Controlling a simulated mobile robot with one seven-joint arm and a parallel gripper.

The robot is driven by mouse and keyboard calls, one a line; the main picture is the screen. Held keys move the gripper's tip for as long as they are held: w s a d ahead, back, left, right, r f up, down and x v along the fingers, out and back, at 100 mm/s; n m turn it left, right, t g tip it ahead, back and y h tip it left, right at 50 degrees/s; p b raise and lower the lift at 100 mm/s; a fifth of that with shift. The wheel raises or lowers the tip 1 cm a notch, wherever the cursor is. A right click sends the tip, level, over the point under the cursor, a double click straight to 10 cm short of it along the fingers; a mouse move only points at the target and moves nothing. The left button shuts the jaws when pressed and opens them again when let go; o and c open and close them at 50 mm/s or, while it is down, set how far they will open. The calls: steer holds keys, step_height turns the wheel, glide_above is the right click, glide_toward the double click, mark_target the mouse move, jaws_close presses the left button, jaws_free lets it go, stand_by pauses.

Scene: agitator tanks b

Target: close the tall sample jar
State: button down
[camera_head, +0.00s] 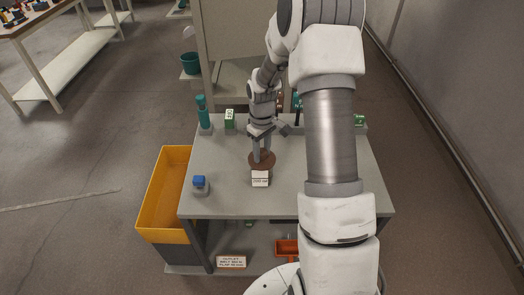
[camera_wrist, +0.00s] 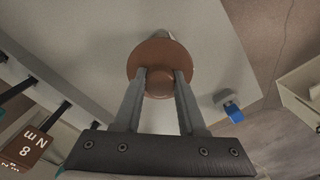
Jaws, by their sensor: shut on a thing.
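My gripper (camera_head: 262,153) points down over the middle of the grey table. Its two fingers (camera_wrist: 160,78) are shut on the round knob of a brown disc-shaped lid (camera_wrist: 145,55). The lid also shows in the head view (camera_head: 258,166), below the fingertips. A white label (camera_head: 260,179) with dark print sits just below the lid in the head view. The tall sample jar is mostly hidden; a small pale part shows past the lid's edge in the wrist view (camera_wrist: 163,35). I cannot tell whether the lid touches the jar's rim.
A blue-topped grey object (camera_head: 199,183) stands at the table's left front. A teal bottle (camera_head: 204,113) and a green-and-white block (camera_head: 229,119) stand at the back left. A yellow bin (camera_head: 164,198) is beside the table. The grey tabletop (camera_head: 225,200) is clear near the front.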

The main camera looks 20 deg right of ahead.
steer(key=shift+f, duration=0.25)
steer(key=shift+c, duration=2)
jaws_free()
step_height(320, 180, up, 17)
steer(key=s+a+r+m+t, duration=0.2)
steer(key=s+a+r, duration=0.4)
steer(key=s+r, duration=0.4)
steer(key=s+a+m+t, duration=0.1)
steer(key=s+a, duration=0.1)
steer(key=s, duration=0.5)
steer(key=s+a+r+m+t, duration=0.1)
steer(key=s+a+t, duration=0.1)
steer(key=s, duration=0.5)
steer(key=shift+s+r+t, duration=0.15)
steer(key=shift+r+t, duration=0.1)
steer(key=shift+t, duration=0.05)
